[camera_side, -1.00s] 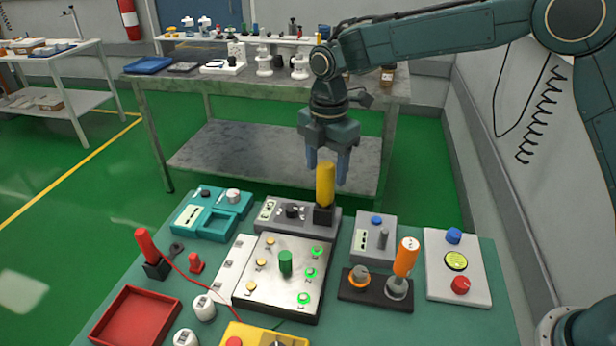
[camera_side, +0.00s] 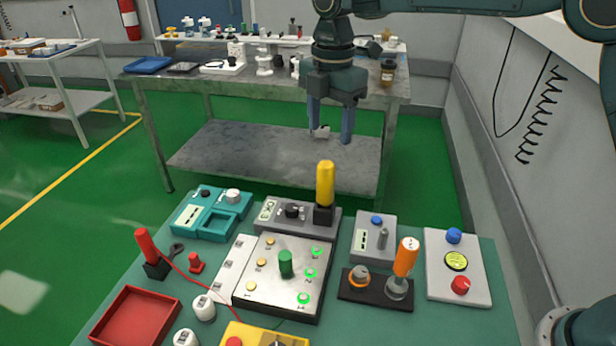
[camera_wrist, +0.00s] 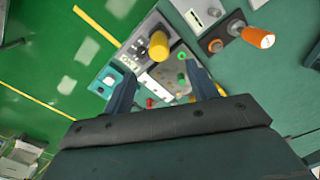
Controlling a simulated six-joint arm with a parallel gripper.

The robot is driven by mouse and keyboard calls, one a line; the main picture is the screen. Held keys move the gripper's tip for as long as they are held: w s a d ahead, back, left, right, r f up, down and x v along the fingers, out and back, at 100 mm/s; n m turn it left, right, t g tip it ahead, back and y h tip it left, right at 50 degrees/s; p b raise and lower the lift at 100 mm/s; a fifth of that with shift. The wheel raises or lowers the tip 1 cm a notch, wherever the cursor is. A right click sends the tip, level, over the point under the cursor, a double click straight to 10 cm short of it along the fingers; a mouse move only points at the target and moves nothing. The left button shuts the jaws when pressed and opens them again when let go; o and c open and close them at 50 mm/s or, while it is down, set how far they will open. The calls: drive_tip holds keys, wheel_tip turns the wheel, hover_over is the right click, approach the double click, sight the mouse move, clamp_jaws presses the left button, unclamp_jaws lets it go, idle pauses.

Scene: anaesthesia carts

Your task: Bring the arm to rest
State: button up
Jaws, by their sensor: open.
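My gripper (camera_side: 330,132) is open and empty, with its fingers pointing down. It hangs in the air well above the far edge of the green work table (camera_side: 410,325). Below it a yellow-handled tool (camera_side: 325,184) stands upright in a black holder on a grey box with a dark knob. In the wrist view the two fingers of my gripper (camera_wrist: 160,88) are spread apart. The yellow handle (camera_wrist: 158,46) shows beyond and between them, clear of both fingers.
An orange-handled tool (camera_side: 405,257) stands upright on a black base at the right. A metal panel (camera_side: 262,290) with a green knob and lit green buttons lies in the middle. A red tray (camera_side: 135,318) is at the front left. A grey bench (camera_side: 240,88) stands behind.

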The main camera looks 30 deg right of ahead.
drive_tip(key=s+d+r+m+t, duration=0.1)
drive_tip(key=s+d+r+m, duration=0.35)
drive_tip(key=s, duration=0.25)
drive_tip(key=s+d+r+m+t, duration=0.2)
drive_tip(key=s+d+r+m, duration=0.1)
drive_tip(key=s+d+m, duration=0.3)
drive_tip(key=s+d+f+m+t, duration=0.1)
drive_tip(key=s+d+m, duration=0.1)
drive_tip(key=s, duration=0.4)
drive_tip(key=s+d+f+m, duration=0.1)
drive_tip(key=s+f+m, duration=0.1)
drive_tip(key=s+m, duration=0.3)
drive_tip(key=s+d+f+m+t, duration=0.1)
drive_tip(key=s+d+f+m, duration=0.1)
drive_tip(key=s, duration=0.5)
drive_tip(key=shift+s+d+f+m+t, duration=0.15)
drive_tip(key=shift+s+d+m+t, duration=0.2)
drive_tip(key=shift+m, duration=0.3)
